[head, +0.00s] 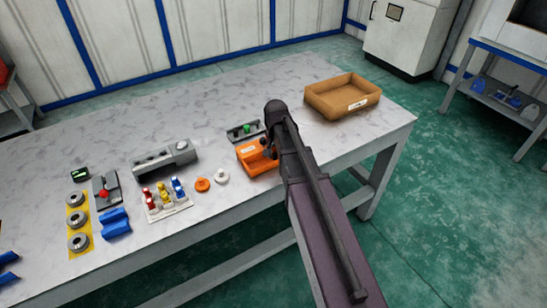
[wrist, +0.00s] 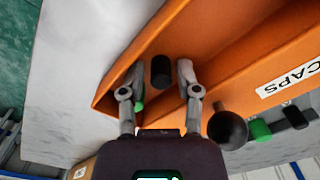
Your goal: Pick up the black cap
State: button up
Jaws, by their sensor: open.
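The black cap (wrist: 160,76) is a small dark cylinder inside the orange bin labelled CAPS (wrist: 235,72) in the wrist view. My gripper (wrist: 160,70) reaches into the bin. Its fingers are open, one on each side of the black cap, with a visible gap on both sides. A green piece (wrist: 139,106) shows partly behind the left finger. In the head view the orange bin (head: 262,168) stands near the table's front edge, and my arm hides part of it. The cap cannot be made out there.
A grey holder with a green knob (head: 247,127) stands just behind the bin. A cardboard box (head: 343,96) is at the right. A grey block (head: 165,158), an orange disc (head: 203,184) and a white disc (head: 221,176) lie left. The back of the table is clear.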

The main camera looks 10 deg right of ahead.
jog(key=c, duration=0.4)
jog(key=shift+c, duration=0.2)
jog(key=shift+r, duration=0.1)
notch_tip(320, 180, up, 3)
jog(key=p, duration=0.3)
jog(key=shift+f, duration=0.2)
jog(key=s+r+p, duration=0.2)
jog(key=s, duration=1.4)
jog(key=shift+d, duration=0.35)
jog(key=shift+d+r, duration=0.1)
